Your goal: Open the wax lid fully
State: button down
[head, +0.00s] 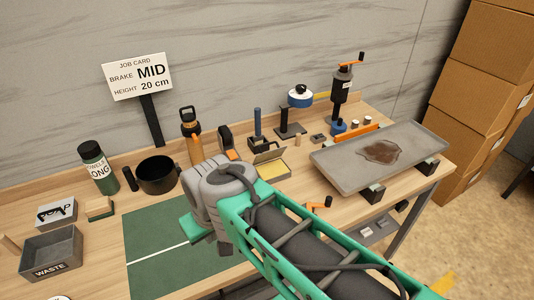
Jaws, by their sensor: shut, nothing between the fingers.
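The wax tin (286,175) is a small grey box on the bench, right of the middle, with yellow wax (272,168) showing inside. Its lid (268,154) is raised at the back edge and looks tilted; its exact angle is too small to tell. My gripper (222,246) is at the end of my green and grey arm, left of and nearer than the tin, above the green mat. It is shut and empty, its fingers mostly hidden by my wrist. It appears apart from the lid. My arm passes just in front of the tin.
A grey tray (333,174) with a brown stain rests on supports at the right. A black pot (158,176) and waste bin (51,253) are left. The green mat (150,235) is clear.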

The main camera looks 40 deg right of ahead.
aim_at(262, 158)
jog(key=z, duration=1.1)
jog(key=k, duration=1.3)
jog(key=z, duration=0.6)
jog(key=i, duration=0.65)
jog(key=z, duration=0.35)
jog(key=i, duration=0.85)
jog(key=u, duration=0.95)
jog(key=i, duration=0.55)
jog(key=u, duration=0.7)
